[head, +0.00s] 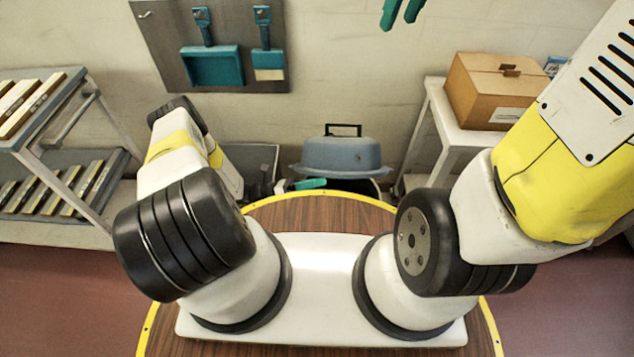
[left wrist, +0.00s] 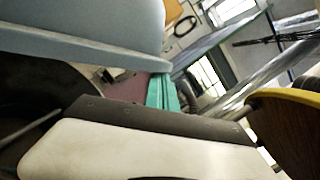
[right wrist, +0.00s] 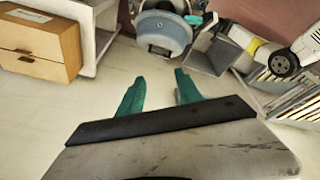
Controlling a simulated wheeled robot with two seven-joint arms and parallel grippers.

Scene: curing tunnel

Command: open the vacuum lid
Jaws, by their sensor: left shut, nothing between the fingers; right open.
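The vacuum stands on the floor by the back wall. Its blue-grey lid (head: 342,155) has a black handle (head: 343,130) on top and looks roughly level. In the left wrist view the lid (left wrist: 80,30) fills the upper left, its rim running above my green fingers. My left gripper (head: 312,184) is shut and empty, just under the near left rim; I cannot tell whether it touches. It also shows in the left wrist view (left wrist: 162,92). My right gripper (head: 402,12) is open and empty, high above the vacuum. In the right wrist view its fingers (right wrist: 160,92) are apart, with the lid (right wrist: 163,35) beyond.
A grey bin (head: 262,158) stands left of the vacuum. A white table (head: 456,136) with a cardboard box (head: 490,92) stands to the right. A trolley (head: 75,155) with several bars is at the left. A dustpan (head: 212,67) and brush (head: 266,58) hang on the wall.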

